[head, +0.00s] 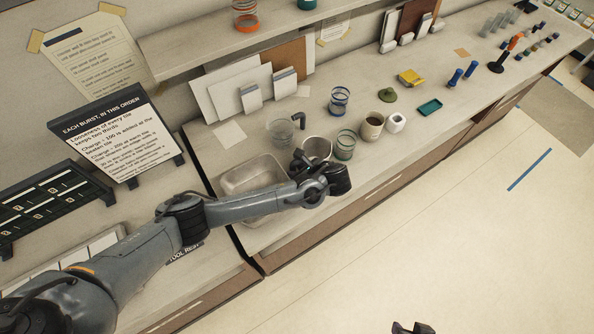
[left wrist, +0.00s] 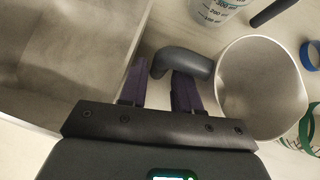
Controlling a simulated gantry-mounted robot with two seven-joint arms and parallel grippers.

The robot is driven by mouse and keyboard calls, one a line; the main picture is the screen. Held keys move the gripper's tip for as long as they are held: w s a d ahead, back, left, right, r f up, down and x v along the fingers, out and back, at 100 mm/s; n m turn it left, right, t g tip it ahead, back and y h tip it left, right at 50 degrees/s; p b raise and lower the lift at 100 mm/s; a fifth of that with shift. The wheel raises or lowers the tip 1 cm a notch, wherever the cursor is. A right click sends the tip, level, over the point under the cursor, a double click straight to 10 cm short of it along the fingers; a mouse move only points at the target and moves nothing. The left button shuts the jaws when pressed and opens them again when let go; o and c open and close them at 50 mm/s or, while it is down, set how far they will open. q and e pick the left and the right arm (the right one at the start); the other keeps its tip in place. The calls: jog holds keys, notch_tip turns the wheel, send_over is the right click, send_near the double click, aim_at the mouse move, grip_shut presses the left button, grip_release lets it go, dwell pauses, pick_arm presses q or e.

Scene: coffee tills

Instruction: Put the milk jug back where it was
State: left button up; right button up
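The milk jug (head: 317,147) is a steel jug with a grey handle, at the front of the counter in the head view. In the left wrist view, I look down into the open, empty-looking jug (left wrist: 262,88). My left gripper (head: 303,161) is at its handle. A dark part of my right gripper (head: 412,328) shows at the bottom edge.
A steel basin (head: 252,178) lies left of the jug. A clear measuring cup (head: 280,132) stands behind it, and a green-banded glass (head: 345,144) close on its right. A beige cup (head: 372,126) and a white cup (head: 396,123) stand further right. A pale square (head: 229,136) lies bare behind the basin.

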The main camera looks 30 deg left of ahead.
pick_arm(q)
jog(key=p+v, duration=0.3)
jog(key=v, duration=0.8)
jog(key=s+d+f+n+g+h, duration=0.1)
jog(key=s+d+f+n+h, duration=0.15)
jog(key=s, duration=0.35)
jog(key=s+d+f+n+h, duration=0.2)
jog(key=s+d+n+h, duration=0.15)
jog(key=s, duration=0.35)
jog(key=s+a+r+n+t+h, duration=0.1)
jog(key=s+a+r+n, duration=0.3)
jog(key=s+a+n, duration=0.9)
jog(key=shift+a+n+t+h, duration=0.3)
jog(key=shift+a+n+h, duration=0.1)
jog(key=shift+a+h, duration=0.45)
jog(key=shift+r, duration=0.25)
